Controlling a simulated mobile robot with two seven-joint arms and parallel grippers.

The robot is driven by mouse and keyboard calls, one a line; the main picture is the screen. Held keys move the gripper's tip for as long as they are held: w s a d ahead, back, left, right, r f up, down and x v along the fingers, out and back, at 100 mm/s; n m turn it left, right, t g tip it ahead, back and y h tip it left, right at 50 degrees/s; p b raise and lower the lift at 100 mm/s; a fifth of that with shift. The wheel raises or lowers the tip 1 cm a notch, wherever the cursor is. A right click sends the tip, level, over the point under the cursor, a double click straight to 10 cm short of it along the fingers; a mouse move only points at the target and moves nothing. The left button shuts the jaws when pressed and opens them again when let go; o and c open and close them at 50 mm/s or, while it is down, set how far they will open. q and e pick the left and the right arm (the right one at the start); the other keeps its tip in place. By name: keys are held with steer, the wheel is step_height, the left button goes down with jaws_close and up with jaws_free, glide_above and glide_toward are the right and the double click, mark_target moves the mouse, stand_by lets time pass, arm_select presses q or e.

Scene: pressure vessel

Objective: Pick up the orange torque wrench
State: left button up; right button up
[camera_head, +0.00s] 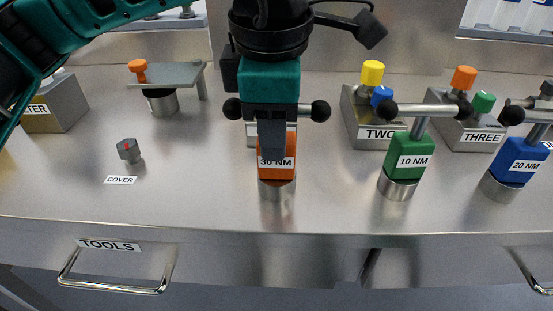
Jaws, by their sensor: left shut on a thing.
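The orange torque wrench (284,165), labelled 30 NM, stands upright on a round metal base near the middle front of the steel table. My left gripper (272,135) is over it from above and shut on it, and hides much of its upper part. Dark round knobs of its crossbar show on both sides of the gripper. My right gripper is not in view.
A green 10 NM wrench (411,156) and a blue 20 NM wrench (516,162) stand to the right. Blocks labelled TWO (364,120) and THREE (470,134) are behind them. A small cover part (129,151) lies left. The table's front left is clear above the drawer handle (115,287).

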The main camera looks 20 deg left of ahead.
arm_select(q)
jaws_close()
steer(key=shift+w+r, duration=0.1)
steer(key=shift+r, duration=0.05)
steer(key=shift+r, duration=0.25)
step_height(320, 180, up, 19)
steer(key=p, duration=0.5)
